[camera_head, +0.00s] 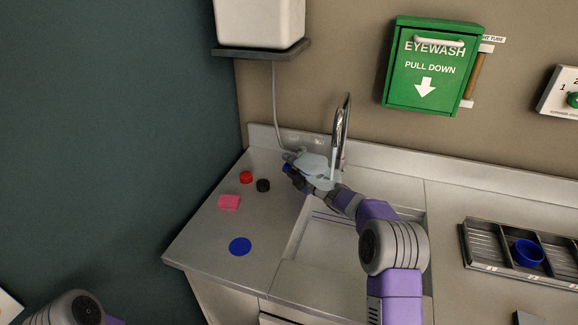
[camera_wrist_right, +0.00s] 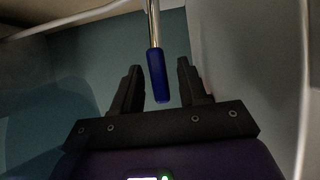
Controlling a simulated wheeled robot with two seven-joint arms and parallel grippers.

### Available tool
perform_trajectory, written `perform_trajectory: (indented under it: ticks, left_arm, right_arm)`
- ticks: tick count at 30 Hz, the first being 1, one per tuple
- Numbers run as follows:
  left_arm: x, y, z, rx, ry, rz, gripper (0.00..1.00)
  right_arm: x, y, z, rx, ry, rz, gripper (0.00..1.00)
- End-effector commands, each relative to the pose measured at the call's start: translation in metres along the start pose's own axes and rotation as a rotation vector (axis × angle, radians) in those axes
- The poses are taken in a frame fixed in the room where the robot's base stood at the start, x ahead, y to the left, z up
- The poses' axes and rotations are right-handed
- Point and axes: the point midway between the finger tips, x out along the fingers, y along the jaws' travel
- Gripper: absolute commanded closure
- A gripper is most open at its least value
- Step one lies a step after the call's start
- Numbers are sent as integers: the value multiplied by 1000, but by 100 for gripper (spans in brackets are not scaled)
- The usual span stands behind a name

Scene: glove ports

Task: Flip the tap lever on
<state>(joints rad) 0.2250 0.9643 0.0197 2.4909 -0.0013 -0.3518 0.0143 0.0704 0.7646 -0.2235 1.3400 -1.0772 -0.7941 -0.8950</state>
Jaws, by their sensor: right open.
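The chrome tap (camera_head: 341,135) stands at the back of the sink, its tall spout curving upward. Its lever shows in the right wrist view as a metal rod ending in a blue grip (camera_wrist_right: 157,76). In the head view a bit of blue (camera_head: 287,168) shows at my right gripper (camera_head: 290,163), which mostly hides the lever. In the right wrist view my right gripper (camera_wrist_right: 159,78) is open, with one dark finger on each side of the blue grip and visible gaps to both. My left gripper is out of view; only part of my left arm shows at the bottom left.
A pink block (camera_head: 229,202), red cap (camera_head: 246,177), black cap (camera_head: 263,185) and blue disc (camera_head: 240,246) lie on the counter left of the sink basin (camera_head: 312,240). A tray (camera_head: 484,262) holding a blue ring (camera_head: 528,253) sits right.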

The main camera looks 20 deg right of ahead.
Motion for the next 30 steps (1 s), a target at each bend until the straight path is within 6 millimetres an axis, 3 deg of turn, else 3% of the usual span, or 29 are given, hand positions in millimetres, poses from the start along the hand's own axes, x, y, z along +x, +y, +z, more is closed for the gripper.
perform_trajectory:
  ticks: [10,19,27,30]
  left_arm:
    - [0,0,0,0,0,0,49]
    - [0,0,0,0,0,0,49]
    - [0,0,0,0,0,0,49]
    - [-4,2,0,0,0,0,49]
  right_arm:
    - [4,0,0,0,0,0,57]
    - [4,0,0,0,0,0,100]
    - [3,0,1,0,0,0,100]
    - [-4,2,10,-2,8,1,100]
